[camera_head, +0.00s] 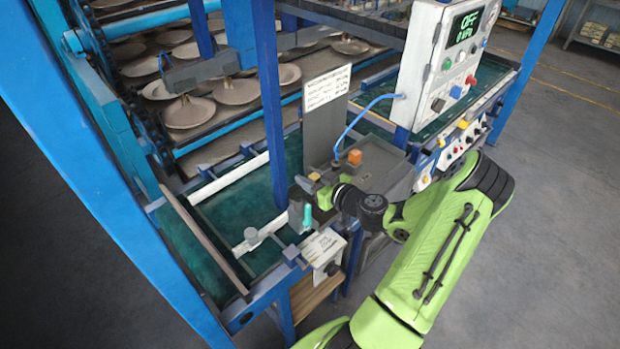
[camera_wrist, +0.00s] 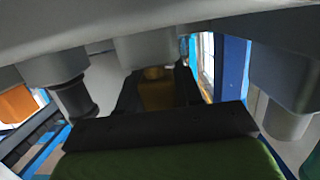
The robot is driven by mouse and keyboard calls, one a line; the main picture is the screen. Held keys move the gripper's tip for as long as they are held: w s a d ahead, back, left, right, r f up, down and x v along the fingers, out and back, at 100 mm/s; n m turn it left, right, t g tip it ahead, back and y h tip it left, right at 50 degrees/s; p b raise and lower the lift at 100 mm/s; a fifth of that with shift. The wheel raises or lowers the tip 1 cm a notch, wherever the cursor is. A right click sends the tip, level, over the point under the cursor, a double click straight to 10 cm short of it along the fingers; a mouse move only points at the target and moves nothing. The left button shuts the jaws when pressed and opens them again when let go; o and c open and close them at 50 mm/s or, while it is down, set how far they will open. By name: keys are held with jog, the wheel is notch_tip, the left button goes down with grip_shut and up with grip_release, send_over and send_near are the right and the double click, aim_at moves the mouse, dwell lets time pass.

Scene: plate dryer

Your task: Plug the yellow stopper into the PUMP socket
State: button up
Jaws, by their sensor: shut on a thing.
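My gripper (camera_head: 318,186) is at the left end of my green arm, over the grey station in the head view. It is shut on the yellow stopper, which shows as a small yellow spot (camera_head: 314,176) by the fingers in the head view. In the wrist view the stopper (camera_wrist: 157,92) is a dark yellow-brown piece in shadow, just below a grey round fitting (camera_wrist: 145,50). I cannot tell whether they touch. I cannot read a PUMP label, so I cannot tell which fitting is the PUMP socket. The fingers are partly hidden in both views.
Behind is a grey upright plate with a white label (camera_head: 327,87). A control panel (camera_head: 437,65) reads OFF and 0 kPa. A teal-handled part (camera_head: 307,216) stands in front. Blue posts (camera_head: 268,90) rise close by.

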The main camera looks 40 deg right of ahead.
jog(key=shift+f+b, duration=0.5)
jog(key=shift+b, duration=0.2)
dwell(0.3)
jog(key=o, duration=1.1)
jog(key=s+r, duration=0.1)
jog(key=s, duration=0.4)
jog(key=s+r+b, duration=0.1)
jog(key=s, duration=0.4)
jog(key=s+r+b, duration=0.1)
jog(key=s, duration=0.4)
jog(key=shift+s+d+r, duration=0.1)
jog(key=shift+s+d, duration=0.1)
jog(key=shift+s, duration=0.05)
